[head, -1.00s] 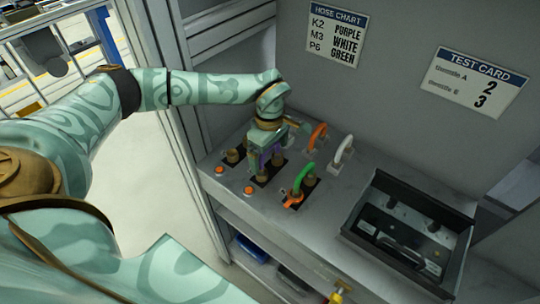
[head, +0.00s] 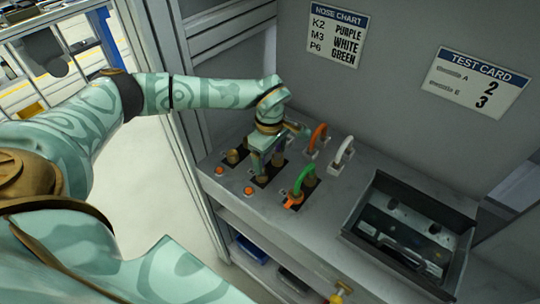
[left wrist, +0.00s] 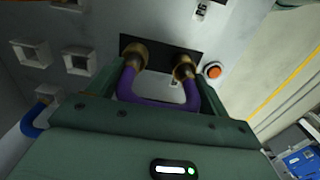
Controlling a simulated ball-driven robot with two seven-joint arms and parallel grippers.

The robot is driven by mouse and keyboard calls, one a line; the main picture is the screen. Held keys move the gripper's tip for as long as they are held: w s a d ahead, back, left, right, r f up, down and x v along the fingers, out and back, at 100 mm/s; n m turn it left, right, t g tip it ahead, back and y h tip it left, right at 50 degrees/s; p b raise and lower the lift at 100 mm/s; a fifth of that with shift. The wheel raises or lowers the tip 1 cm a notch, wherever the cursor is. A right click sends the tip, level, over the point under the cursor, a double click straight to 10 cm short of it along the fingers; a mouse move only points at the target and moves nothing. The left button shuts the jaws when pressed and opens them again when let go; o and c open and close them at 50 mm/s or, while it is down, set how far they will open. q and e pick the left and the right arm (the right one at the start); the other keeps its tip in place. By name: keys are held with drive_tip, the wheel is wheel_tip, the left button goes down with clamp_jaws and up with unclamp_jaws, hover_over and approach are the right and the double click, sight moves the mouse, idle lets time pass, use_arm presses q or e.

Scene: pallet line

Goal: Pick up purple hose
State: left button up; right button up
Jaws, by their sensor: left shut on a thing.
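The purple hose (left wrist: 155,101) is a U-shaped loop in the left wrist view. Its two ends meet brass fittings at a black plate (left wrist: 163,52); I cannot tell whether they are seated. My left gripper (left wrist: 160,90) is shut on the hose, with a green finger on each side of the loop. In the head view the left gripper (head: 267,160) is over the bench, and its fingers and hand hide most of the hose. My right gripper is in neither view.
A green hose (head: 301,177) stands close to the right of the gripper. Orange (head: 317,136) and white (head: 344,151) hoses stand behind it. A blue hose (left wrist: 34,122) shows in the wrist view. A dark tray (head: 397,205) is at right. Wall cards (head: 336,37) hang behind.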

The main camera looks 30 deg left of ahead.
use_arm(q)
wheel_tip(320, 180, up, 3)
drive_tip(key=shift+d+r, duration=0.1)
drive_tip(key=s+d+r+p, duration=0.6)
drive_tip(key=s+r, duration=0.4)
drive_tip(key=s, duration=0.4)
drive_tip(key=w+a+n+p, duration=0.35)
drive_tip(key=w+p, duration=0.35)
drive_tip(key=w, duration=0.3)
drive_tip(key=w+a+f+m, duration=0.1)
drive_tip(key=w+a+f, duration=0.1)
drive_tip(key=a, duration=0.4)
drive_tip(key=w+a+f+m+p, duration=0.1)
drive_tip(key=w+a+f+m, duration=0.1)
drive_tip(key=a, duration=0.5)
drive_tip(key=shift+w+a, duration=0.3)
drive_tip(key=shift+w, duration=0.1)
